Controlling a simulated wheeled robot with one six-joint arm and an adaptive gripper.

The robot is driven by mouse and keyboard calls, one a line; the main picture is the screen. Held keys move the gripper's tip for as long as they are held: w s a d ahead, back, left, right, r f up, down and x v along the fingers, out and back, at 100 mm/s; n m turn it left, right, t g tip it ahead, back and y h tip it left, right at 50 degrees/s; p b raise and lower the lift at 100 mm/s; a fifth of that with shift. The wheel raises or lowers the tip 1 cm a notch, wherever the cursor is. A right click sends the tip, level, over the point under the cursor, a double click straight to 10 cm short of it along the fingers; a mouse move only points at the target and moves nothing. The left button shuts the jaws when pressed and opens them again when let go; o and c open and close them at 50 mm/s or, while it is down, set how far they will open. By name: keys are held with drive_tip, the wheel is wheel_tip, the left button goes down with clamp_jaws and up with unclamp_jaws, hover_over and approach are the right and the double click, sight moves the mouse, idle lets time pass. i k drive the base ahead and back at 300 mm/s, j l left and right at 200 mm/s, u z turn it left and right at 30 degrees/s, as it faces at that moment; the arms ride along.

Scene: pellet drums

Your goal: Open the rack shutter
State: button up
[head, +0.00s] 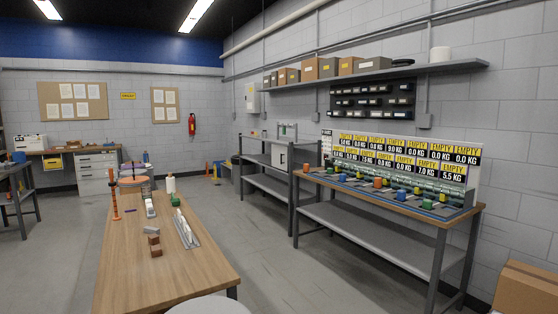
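My gripper is not in view. A long rack (410,152) stands on the right workbench against the wall. Its panel carries two rows of yellow and black labels, most reading "EMPTY" and "0.0 KG", a few with other weights such as "5.5 KG". Below the labels runs a greenish, partly see-through strip (401,179). I cannot tell whether this strip is the shutter, or whether it is open or shut. Small orange, blue, green and yellow pieces (377,182) stand in a row in front of it.
A wooden table (178,278) fills the near left, with brown blocks (154,243), a grey slotted holder (187,228) and an orange post (114,200). The right workbench (477,214) has a lower shelf. Grey floor (290,279) is free between them. A cardboard box (524,288) sits at lower right.

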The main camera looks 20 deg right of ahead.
sight(279, 152)
drive_tip(key=i+l+z, duration=0.65)
drive_tip(key=i, duration=0.2)
drive_tip(key=i+l+z, duration=0.15)
drive_tip(key=i, duration=0.55)
drive_tip(key=i+z, duration=0.1)
drive_tip(key=i, duration=0.6)
drive_tip(key=i+j+u, duration=0.1)
drive_tip(key=i+u, duration=0.2)
drive_tip(key=i, duration=0.35)
drive_tip(key=i+u, duration=0.35)
drive_tip(key=i, duration=0.3)
drive_tip(key=i+l+u, duration=0.3)
drive_tip(key=i, duration=0.3)
drive_tip(key=i+l+u, duration=0.1)
drive_tip(key=i+u, duration=0.3)
drive_tip(key=i, duration=1.45)
drive_tip(key=i+z, duration=0.15)
drive_tip(key=i, duration=0.45)
drive_tip(key=i+j+z, duration=0.15)
drive_tip(key=i, duration=0.45)
drive_tip(key=i+j+z, duration=0.15)
drive_tip(key=i, duration=0.45)
drive_tip(key=i+z, duration=0.35)
drive_tip(key=i+j+z, duration=0.2)
drive_tip(key=i+z, duration=0.15)
drive_tip(key=i, duration=0.2)
